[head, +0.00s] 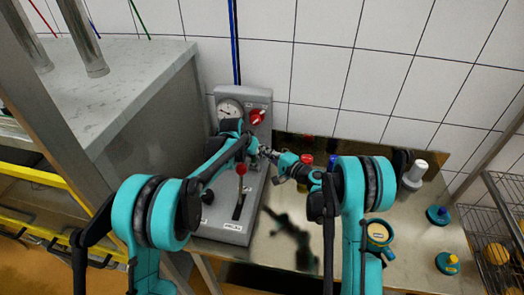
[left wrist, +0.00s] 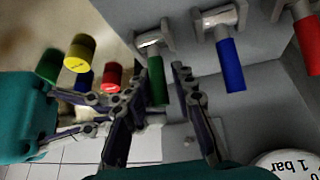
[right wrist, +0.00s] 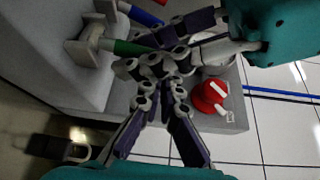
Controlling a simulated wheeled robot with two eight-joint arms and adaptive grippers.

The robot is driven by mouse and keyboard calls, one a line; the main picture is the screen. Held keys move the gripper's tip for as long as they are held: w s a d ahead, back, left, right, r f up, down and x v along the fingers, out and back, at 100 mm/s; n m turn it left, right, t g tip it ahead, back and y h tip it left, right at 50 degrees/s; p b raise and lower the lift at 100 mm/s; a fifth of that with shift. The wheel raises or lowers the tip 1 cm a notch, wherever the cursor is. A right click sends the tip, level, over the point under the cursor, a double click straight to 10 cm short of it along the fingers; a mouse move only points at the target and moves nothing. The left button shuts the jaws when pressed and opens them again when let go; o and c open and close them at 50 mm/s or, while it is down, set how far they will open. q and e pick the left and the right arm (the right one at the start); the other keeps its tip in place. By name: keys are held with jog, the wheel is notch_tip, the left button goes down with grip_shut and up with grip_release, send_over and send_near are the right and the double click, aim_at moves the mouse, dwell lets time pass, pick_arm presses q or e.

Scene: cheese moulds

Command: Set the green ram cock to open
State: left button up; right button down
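The green ram cock (left wrist: 156,82) has a green handle on a metal stem at the grey press panel; it points down in the left wrist view. Its handle also shows in the right wrist view (right wrist: 127,47), lying sideways. My left gripper (left wrist: 166,66) is open, with the green handle between its fingers, closer to the left finger; a gap shows on the other side. My right gripper (right wrist: 161,88) is right beside the left gripper's fingers, and its opening is unclear. In the head view my left gripper (head: 263,150) and arms hide the green cock.
A blue-handled cock (left wrist: 231,62) and a red-handled one (left wrist: 308,45) sit beside the green one. The panel carries a gauge (head: 230,109), a red knob (head: 257,117) and a red-topped lever (head: 241,169). Coloured lidded items, including a yellow one (left wrist: 80,52), stand near the right gripper.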

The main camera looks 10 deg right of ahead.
jog(key=shift+s+a+f, duration=0.15)
jog(key=shift+a, duration=0.3)
pick_arm(q)
jog(key=v, duration=0.8)
pick_arm(e)
jog(key=shift+d, duration=0.1)
pick_arm(q)
jog(key=s+a+r+n+t+y, duration=0.1)
jog(key=s+a+r, duration=0.3)
jog(key=s+a, duration=0.3)
jog(key=s+a+r+n+y, duration=0.1)
jog(key=s+a+r+n, duration=0.15)
jog(key=s+a, duration=0.45)
pick_arm(e)
jog(key=shift+d, duration=0.1)
pick_arm(q)
jog(key=s+a+f+n, duration=0.1)
jog(key=s+a+f, duration=0.2)
jog(key=s, duration=0.7)
jog(key=s+a+f+n+t+y+b, duration=0.1)
jog(key=s+a+f, duration=0.2)
jog(key=s, duration=0.7)
jog(key=shift+s+a, duration=0.2)
jog(key=shift+a, duration=0.3)
pick_arm(e)
jog(key=shift+s+n+y, duration=0.15)
jog(key=shift+n+y, duration=0.15)
jog(key=shift+n, duration=0.1)
